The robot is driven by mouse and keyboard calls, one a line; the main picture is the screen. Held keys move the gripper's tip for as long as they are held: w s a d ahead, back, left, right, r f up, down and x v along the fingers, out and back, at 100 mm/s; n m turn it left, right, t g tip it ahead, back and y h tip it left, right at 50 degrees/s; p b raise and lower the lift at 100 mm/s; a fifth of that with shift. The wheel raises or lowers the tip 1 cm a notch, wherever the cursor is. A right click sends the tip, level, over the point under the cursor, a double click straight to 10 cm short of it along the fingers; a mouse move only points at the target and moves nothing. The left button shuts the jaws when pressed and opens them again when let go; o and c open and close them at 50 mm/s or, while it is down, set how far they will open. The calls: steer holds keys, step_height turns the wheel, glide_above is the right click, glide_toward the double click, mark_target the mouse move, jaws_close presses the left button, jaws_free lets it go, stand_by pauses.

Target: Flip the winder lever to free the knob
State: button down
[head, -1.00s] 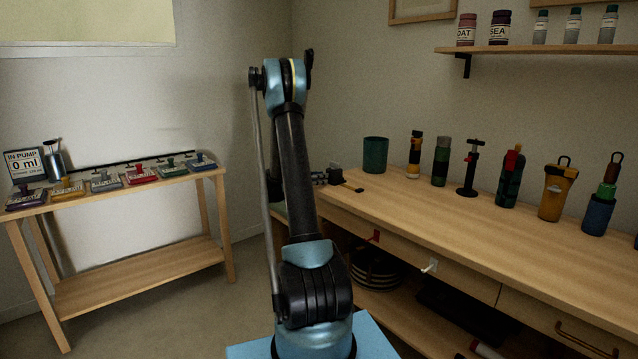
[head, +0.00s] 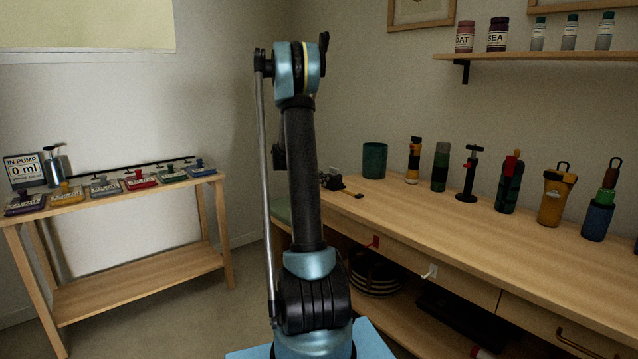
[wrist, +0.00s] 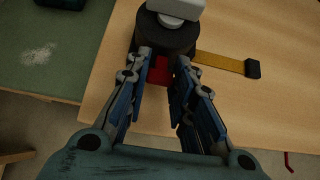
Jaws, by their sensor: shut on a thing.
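The winder (wrist: 165,36) is a dark round body with a pale grey knob (wrist: 176,8) on top, at the top of the wrist view. A red lever (wrist: 158,73) sticks out from its near side. My gripper (wrist: 162,65) has one blue-grey finger on each side of the red lever and is shut on it. A flat yellow bar (wrist: 222,62) with a black end reaches right from the winder. In the head view the winder (head: 331,181) shows small at the bench's far left end, partly hidden by my arm. My gripper is not clear there.
The wooden bench (head: 430,215) carries a green cup (head: 375,160) and several upright bottles and tools to the right. A green mat (wrist: 45,45) lies left of the winder. The bench edge is close below it. A side table (head: 130,275) stands at left.

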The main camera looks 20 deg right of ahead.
steer(key=shift+w, duration=0.15)
steer(key=c, duration=1.4)
jaws_free()
steer(key=shift+o, duration=0.2)
steer(key=v, duration=1.2)
steer(key=shift+f, duration=0.1)
